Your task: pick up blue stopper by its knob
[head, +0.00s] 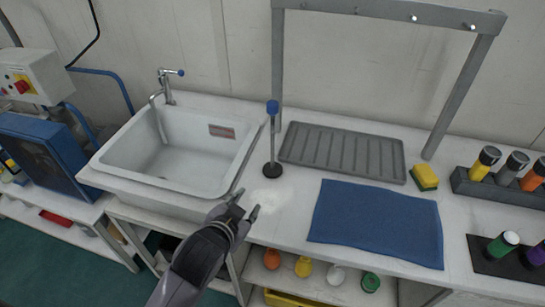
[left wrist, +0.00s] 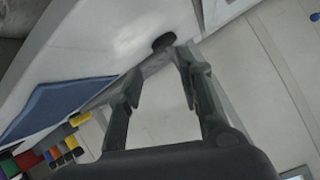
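A blue knob-like piece (head: 272,107) tops a thin grey upright rod with a round black base, which stands on the white counter just right of the sink. I take this to be the blue stopper; where it ends and the rod begins is too small to tell. My left gripper (head: 247,203) is open and empty, in front of the black base and well below the blue top in the picture. In the left wrist view the open fingers (left wrist: 162,72) show nothing between them, and a dark round base (left wrist: 163,42) shows beyond. My right gripper is not in view.
The sink (head: 180,158) with its tap (head: 165,90) lies left. A grey ribbed tray (head: 345,153) under a grey frame (head: 484,60), a blue mat (head: 378,222) and a yellow-green sponge (head: 425,177) lie right. Bottles in racks stand far right.

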